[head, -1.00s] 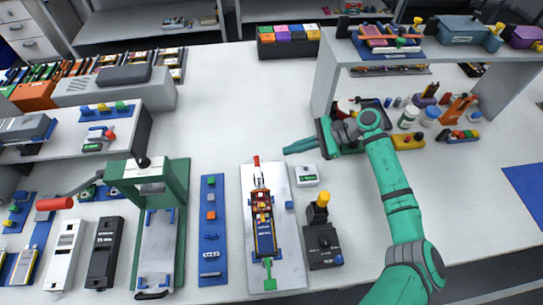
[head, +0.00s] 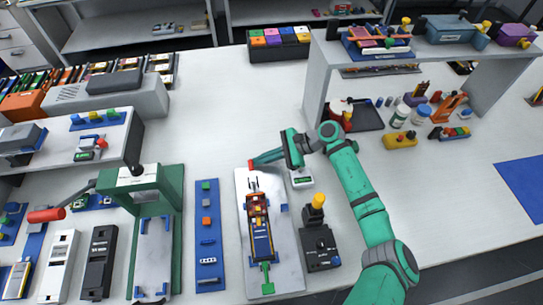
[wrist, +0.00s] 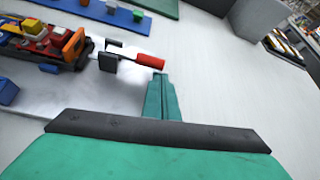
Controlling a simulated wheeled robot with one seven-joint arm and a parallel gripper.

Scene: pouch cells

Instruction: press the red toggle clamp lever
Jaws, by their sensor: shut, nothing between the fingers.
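The red toggle clamp lever (head: 251,164) stands up at the far end of a white plate (head: 281,245) in the head view. In the wrist view its red handle (wrist: 150,61) points right from a dark clamp body (wrist: 108,55). My gripper (head: 260,162) is shut and empty, with its fingertips right beside the red handle in the head view. In the wrist view the closed green fingertips (wrist: 160,80) are close to the handle's free end. I cannot tell whether they touch it.
A green press (head: 155,215) and a blue strip (head: 207,250) stand left of the plate. The table beyond the clamp is clear.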

